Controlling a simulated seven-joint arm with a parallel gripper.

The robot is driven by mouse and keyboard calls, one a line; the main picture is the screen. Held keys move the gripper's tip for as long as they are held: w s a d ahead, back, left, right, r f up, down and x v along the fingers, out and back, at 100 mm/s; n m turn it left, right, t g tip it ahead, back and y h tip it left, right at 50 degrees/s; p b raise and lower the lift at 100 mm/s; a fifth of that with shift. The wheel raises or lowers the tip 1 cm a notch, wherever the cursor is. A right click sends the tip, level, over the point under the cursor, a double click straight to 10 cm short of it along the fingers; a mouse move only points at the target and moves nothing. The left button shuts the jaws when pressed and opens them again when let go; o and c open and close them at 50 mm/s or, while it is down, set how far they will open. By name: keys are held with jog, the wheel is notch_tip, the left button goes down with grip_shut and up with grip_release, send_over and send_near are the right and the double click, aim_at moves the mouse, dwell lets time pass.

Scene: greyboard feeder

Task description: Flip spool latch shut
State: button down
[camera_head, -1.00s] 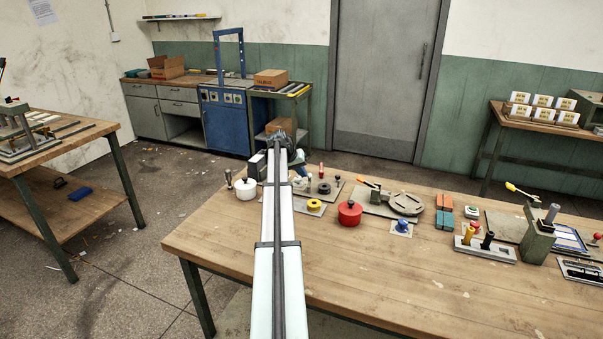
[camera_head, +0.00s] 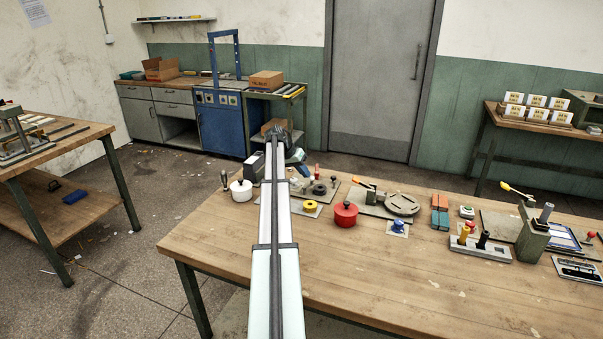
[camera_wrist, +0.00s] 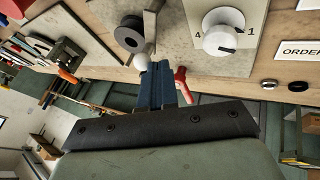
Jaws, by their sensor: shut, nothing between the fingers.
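In the wrist view, a dark spool (camera_wrist: 130,34) with a pale centre sits on a grey plate. A grey metal bar (camera_wrist: 150,22) stands beside it, possibly part of the latch. A white ball knob (camera_wrist: 140,62) lies just left of my fingertips. My gripper (camera_wrist: 158,66) has its blue fingers together with nothing between them. A red handle (camera_wrist: 182,78) is close on their right; contact is unclear. In the head view, the black spool (camera_head: 319,188) is on the bench, right of my arm. My arm hides part of that area, and the latch position is unclear.
A white dial (camera_wrist: 223,34) marked 4 and 1 is right of the spool. On the bench (camera_head: 340,270) stand a red knob (camera_head: 345,213), a yellow ring (camera_head: 310,205) and a white lidded pot (camera_head: 241,190). The bench's front area is clear.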

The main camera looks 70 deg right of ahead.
jog(key=shift+s+d+m+y, duration=0.1)
jog(key=shift+d+m+y, duration=0.2)
jog(key=shift+m, duration=0.3)
jog(key=shift+s+a, duration=0.15)
jog(key=shift+s, duration=0.25)
jog(key=shift+a, duration=0.1)
jog(key=shift+w+a, duration=0.3)
jog(key=shift+a, duration=0.35)
jog(key=w+d, duration=0.3)
jog(key=shift+d+r, duration=0.15)
jog(key=shift+r, duration=0.25)
jog(key=w+r, duration=0.5)
jog(key=r, duration=0.3)
jog(key=shift+w+d+r, duration=0.15)
